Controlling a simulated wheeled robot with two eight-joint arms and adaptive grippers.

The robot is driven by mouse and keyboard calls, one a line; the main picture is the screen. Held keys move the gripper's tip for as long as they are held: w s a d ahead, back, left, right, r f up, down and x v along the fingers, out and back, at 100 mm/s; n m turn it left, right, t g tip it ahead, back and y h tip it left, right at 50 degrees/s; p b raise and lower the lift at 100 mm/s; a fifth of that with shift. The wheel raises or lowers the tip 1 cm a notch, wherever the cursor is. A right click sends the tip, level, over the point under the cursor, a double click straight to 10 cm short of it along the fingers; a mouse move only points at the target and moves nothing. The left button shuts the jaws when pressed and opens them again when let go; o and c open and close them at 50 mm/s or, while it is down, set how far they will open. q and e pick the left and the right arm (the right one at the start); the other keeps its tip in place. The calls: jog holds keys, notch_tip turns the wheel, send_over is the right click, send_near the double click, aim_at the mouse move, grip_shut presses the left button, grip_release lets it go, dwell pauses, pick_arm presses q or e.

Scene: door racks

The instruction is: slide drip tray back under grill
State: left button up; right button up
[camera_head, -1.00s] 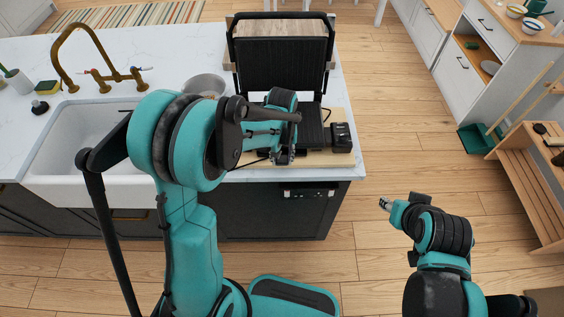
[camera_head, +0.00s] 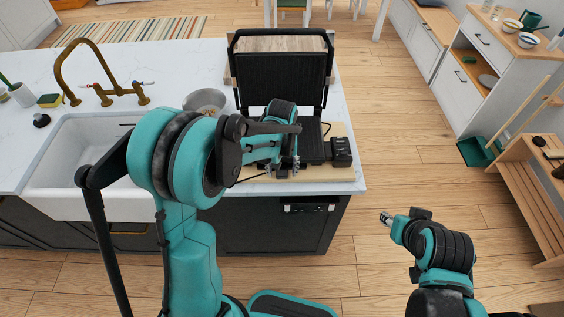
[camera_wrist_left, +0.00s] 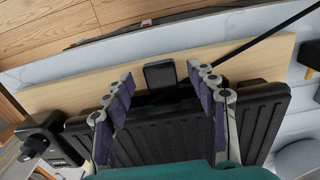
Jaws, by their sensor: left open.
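The black contact grill (camera_head: 281,72) stands on the counter with its ribbed lid raised. Its ribbed lower plate (camera_wrist_left: 165,135) shows in the left wrist view. A small black piece (camera_wrist_left: 160,74), which looks like the drip tray, sticks out from the grill's front edge over the wooden board. My left gripper (camera_head: 283,170) is open at the grill's front. In the left wrist view its fingers (camera_wrist_left: 162,88) stand on either side of the black piece, apart from it. In the head view my arm hides much of the tray area. My right gripper (camera_head: 386,218) hangs over the floor, its fingers too small to judge.
The wooden board (camera_wrist_left: 60,94) lies under the grill near the counter edge. A black box (camera_head: 341,152) sits right of the grill. A metal bowl (camera_head: 206,101) and the sink (camera_head: 75,160) are to the left.

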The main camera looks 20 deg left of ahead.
pick_arm(q)
notch_tip(320, 180, up, 12)
jog(key=shift+f, duration=0.25)
dwell(0.4)
jog(key=s+a+f+m+t+b, duration=0.1)
jog(key=s+f+t+b, duration=0.1)
jog(key=s, duration=0.6)
jog(key=s+a+f+m+t+b, duration=0.2)
jog(key=s+t+b, duration=0.3)
jog(key=s, duration=0.3)
jog(key=shift+f+b, duration=0.3)
jog(key=shift+f, duration=0.35)
